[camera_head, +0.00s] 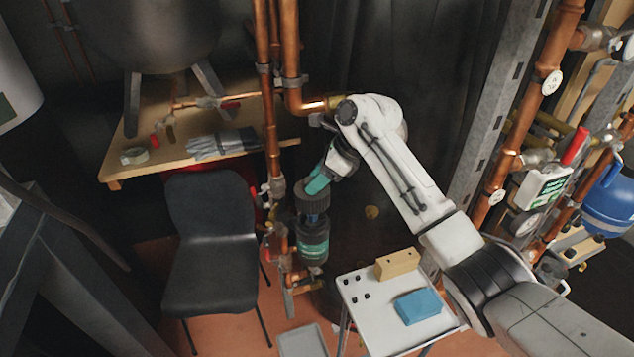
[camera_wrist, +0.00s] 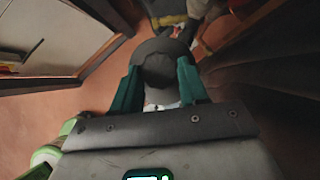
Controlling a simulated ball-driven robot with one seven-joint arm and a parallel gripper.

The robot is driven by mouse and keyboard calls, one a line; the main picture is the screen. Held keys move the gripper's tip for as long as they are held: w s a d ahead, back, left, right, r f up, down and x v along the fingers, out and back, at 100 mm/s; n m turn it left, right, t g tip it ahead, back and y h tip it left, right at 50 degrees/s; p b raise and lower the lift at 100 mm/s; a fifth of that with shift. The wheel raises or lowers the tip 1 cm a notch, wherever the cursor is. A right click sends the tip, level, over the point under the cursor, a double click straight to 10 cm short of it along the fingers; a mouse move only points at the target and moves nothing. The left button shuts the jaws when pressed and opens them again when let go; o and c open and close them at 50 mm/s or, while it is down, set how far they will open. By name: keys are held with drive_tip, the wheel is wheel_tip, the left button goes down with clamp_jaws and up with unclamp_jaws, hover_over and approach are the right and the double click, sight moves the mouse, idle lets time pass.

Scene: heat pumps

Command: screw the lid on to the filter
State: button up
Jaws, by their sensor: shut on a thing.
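The filter (camera_head: 313,245) is a dark upright cylinder with a teal label and a blue upper part, fixed on the copper pipework at the middle of the head view. The lid (camera_head: 313,200) is a dark round ribbed cap directly above the filter; I cannot tell whether it touches the filter's top. My gripper (camera_head: 318,184) reaches down to the lid from the upper right. In the wrist view, the teal fingers of my gripper (camera_wrist: 160,88) are shut on the sides of the lid (camera_wrist: 166,62). The lid's underside is hidden.
A black chair (camera_head: 210,235) stands close left of the filter. Copper pipes (camera_head: 270,130) rise just behind it. A white table (camera_head: 365,318) with a wooden block (camera_head: 397,264) and a blue sponge (camera_head: 419,306) stands lower right. A wooden bench (camera_head: 150,165) holds gloves and tape.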

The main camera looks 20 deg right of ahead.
sight(324, 190)
drive_tip(key=shift+f+b, duration=1.35)
drive_tip(key=shift+b, duration=0.85)
drive_tip(key=shift+r+p, duration=0.15)
drive_tip(key=shift+p, duration=0.85)
drive_tip(key=shift+f, duration=0.6)
drive_tip(key=shift+f, duration=0.35)
drive_tip(key=shift+f+p, duration=0.55)
drive_tip(key=shift+f, duration=0.15)
drive_tip(key=shift+p, duration=0.55)
drive_tip(key=shift+f+p, duration=0.55)
idle(0.8)
drive_tip(key=shift+r+m+p, duration=0.1)
drive_tip(key=shift+m+p, duration=0.2)
drive_tip(key=shift+p, duration=0.65)
drive_tip(key=shift+s+a+m+t+h+p, duration=0.1)
drive_tip(key=shift+a+m+t+h+p, duration=0.15)
drive_tip(key=shift+m+t+p, duration=1.05)
